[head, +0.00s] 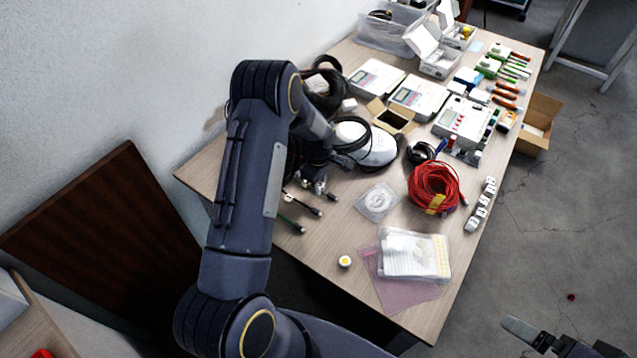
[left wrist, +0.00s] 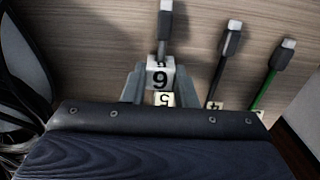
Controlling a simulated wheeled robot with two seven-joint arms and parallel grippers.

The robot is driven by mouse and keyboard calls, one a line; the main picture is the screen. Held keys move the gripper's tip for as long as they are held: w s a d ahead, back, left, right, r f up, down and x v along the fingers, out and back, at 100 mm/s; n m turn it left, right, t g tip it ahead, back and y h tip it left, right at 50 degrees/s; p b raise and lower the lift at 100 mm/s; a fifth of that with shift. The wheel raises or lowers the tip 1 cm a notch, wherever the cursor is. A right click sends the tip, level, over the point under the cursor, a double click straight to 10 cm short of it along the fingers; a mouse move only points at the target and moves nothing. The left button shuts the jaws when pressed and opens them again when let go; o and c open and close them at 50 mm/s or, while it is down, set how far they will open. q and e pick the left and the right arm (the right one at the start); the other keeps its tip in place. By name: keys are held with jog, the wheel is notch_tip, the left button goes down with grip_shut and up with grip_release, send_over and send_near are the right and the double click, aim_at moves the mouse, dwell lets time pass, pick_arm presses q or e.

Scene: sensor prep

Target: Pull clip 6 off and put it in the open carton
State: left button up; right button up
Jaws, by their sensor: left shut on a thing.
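Clip 6 (left wrist: 159,76), a white block marked 6, sits between the fingers of my left gripper (left wrist: 160,82) in the left wrist view. The gripper is shut on it. A dark cable with a metal-ended plug (left wrist: 165,25) runs up from the clip; I cannot tell whether the clip is still on the cable. In the head view my left gripper (head: 317,182) is small and partly hidden by my arm, near the table's left edge. The open carton (head: 393,117), small and brown with raised flaps, stands farther back on the table. My right gripper (head: 560,345) is cut off at the lower right.
Clip 5 (left wrist: 163,99) shows just below clip 6. Two more cables, black (left wrist: 228,45) and green (left wrist: 275,70), lie to the right. White devices (head: 375,77) flank the carton.

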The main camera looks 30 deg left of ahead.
pick_arm(q)
jog(key=shift+r+p, duration=1.1)
jog(key=shift+r, duration=1.2)
dwell(0.4)
